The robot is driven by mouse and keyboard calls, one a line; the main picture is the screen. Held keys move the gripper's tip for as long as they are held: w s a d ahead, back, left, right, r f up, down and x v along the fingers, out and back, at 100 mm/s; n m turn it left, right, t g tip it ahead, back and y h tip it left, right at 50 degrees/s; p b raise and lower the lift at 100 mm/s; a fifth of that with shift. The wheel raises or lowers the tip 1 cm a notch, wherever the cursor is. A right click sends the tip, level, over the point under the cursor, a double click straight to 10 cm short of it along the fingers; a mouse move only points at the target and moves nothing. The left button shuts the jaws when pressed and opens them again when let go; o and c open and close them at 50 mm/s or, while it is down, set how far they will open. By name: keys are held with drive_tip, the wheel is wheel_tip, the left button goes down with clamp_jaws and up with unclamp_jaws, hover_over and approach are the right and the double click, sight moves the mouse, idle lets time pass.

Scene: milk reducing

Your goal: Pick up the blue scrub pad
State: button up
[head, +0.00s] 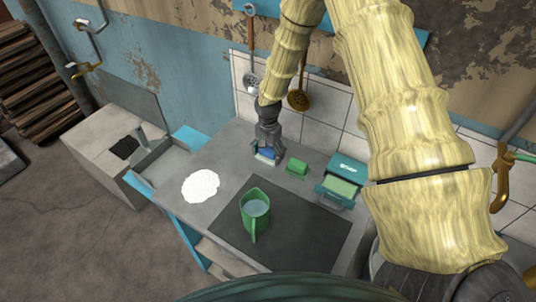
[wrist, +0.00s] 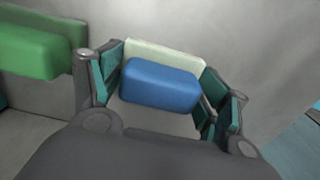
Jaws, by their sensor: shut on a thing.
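The blue scrub pad (wrist: 160,84) is a small rounded blue block with a pale layer (wrist: 165,52) along its far side in the wrist view. My gripper (wrist: 163,92) has its teal-lined fingers on either side of the pad and is shut on it. In the head view my gripper (head: 267,148) points down at the back of the grey counter, and the pad (head: 266,153) shows partly at its fingertips. I cannot tell whether the pad still touches the counter.
A green block (head: 297,167) sits just right of my gripper, also in the wrist view (wrist: 38,52). A teal box (head: 345,170) stands further right. A green jug (head: 255,208) stands on a dark mat (head: 310,235). A white patch (head: 200,185) lies left. Utensils (head: 298,99) hang behind.

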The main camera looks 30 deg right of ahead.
sight(268, 148)
drive_tip(key=shift+w+r+b, duration=0.1)
drive_tip(key=shift+r+b, duration=0.45)
drive_tip(key=shift+r, duration=0.2)
drive_tip(key=shift+r+b, duration=0.5)
drive_tip(key=shift+r, duration=0.45)
drive_tip(key=s+a+b, duration=0.1)
drive_tip(key=s+a, duration=0.2)
drive_tip(key=a, duration=0.1)
drive_tip(key=s+a+r+b, duration=0.1)
drive_tip(key=s+a+b, duration=0.1)
drive_tip(key=s+a, duration=0.1)
drive_tip(key=s+a+b, duration=0.1)
drive_tip(key=s+a, duration=0.2)
drive_tip(key=a, duration=0.3)
drive_tip(key=shift+s+r, duration=0.2)
drive_tip(key=shift+r, duration=0.1)
drive_tip(key=shift+a, duration=0.1)
